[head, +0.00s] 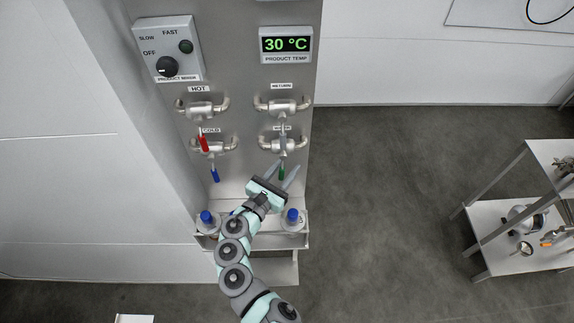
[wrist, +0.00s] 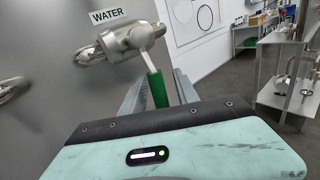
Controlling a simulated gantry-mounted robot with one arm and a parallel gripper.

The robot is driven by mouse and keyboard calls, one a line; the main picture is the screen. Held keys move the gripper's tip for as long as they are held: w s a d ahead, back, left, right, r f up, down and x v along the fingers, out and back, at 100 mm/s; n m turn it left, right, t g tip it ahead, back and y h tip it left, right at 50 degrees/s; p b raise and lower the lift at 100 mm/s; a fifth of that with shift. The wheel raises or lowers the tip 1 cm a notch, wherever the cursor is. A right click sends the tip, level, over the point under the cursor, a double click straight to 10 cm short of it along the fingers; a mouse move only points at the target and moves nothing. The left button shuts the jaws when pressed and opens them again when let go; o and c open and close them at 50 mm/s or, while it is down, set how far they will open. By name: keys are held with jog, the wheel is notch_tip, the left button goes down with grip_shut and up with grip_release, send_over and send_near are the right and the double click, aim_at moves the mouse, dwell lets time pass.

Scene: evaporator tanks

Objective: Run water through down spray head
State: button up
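The water valve (wrist: 125,42), under a label reading WATER, is on the steel panel in the wrist view. Its green handle (wrist: 157,88) hangs downward and slightly tilted in that view. My gripper (head: 287,166) is open, with one finger on each side of the green handle. In the wrist view the handle stands between the fingers of my gripper (wrist: 160,85), with a gap visible on each side. No down spray head can be made out.
A hot valve with a red handle (head: 203,141) and a cold valve with a blue handle (head: 214,175) are to the left. Blue-capped bottles (head: 292,222) stand on a shelf below the panel. A steel rack (head: 490,225) is at right, with open floor between.

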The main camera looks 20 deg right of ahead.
jog(key=shift+w+d, duration=0.15)
jog(key=shift+d, duration=0.05)
grip_shut()
dwell(0.3)
dwell(1.1)
